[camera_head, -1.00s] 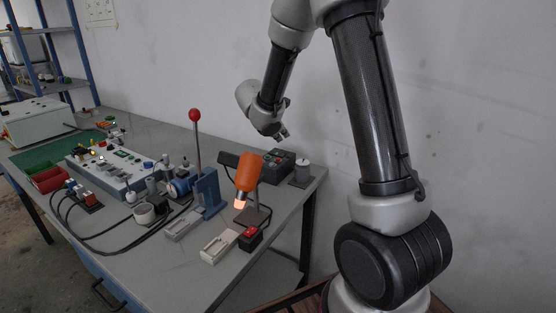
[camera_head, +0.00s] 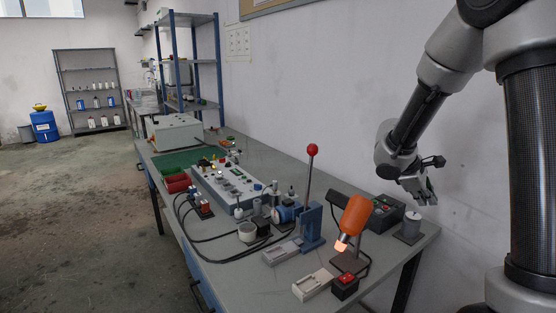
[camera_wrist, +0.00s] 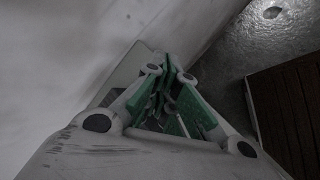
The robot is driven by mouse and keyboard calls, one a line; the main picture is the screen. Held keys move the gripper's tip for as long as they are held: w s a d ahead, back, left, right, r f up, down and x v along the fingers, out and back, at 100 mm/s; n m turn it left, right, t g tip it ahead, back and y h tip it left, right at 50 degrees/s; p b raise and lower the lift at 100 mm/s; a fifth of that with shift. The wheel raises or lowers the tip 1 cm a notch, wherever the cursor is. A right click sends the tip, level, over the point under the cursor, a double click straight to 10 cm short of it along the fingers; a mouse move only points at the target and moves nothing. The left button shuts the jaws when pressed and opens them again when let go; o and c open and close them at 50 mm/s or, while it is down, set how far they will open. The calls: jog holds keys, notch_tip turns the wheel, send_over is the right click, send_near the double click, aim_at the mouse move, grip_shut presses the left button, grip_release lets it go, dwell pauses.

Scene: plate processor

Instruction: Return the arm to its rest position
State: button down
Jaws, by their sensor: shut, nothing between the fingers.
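My gripper (camera_head: 428,196) hangs at the end of my bent arm at the right of the head view, above the right end of the workbench near the wall. It is empty, and it stays apart from the things on the bench. In the wrist view my gripper (camera_wrist: 168,88) shows its green-padded fingers brought together with nothing between them. The grey workbench (camera_head: 240,290) stretches away to the left in the head view.
Below my gripper stand a grey cylinder on a block (camera_head: 409,228) and a dark control box (camera_head: 385,212). An orange lamp (camera_head: 354,215) and a red-knobbed lever press (camera_head: 312,200) stand nearby. Shelves (camera_head: 92,88) and a blue barrel (camera_head: 44,126) are far left, beyond open floor.

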jog(key=s+a+r+m+t+y, duration=0.1)
jog(key=s+a+r+m+y, duration=0.1)
jog(key=s, duration=0.6)
jog(key=s+a+r+m+y, duration=0.3)
jog(key=s+r+m, duration=0.2)
jog(key=s, duration=0.4)
jog(key=s+a+r+m+t+y, duration=0.1)
jog(key=s+r+m, duration=0.3)
jog(key=s, duration=0.5)
jog(key=shift+a+r+t+y, duration=0.3)
jog(key=shift+a+r+y, duration=0.5)
jog(key=shift+a, duration=0.05)
jog(key=c, duration=2.2)
grip_release()
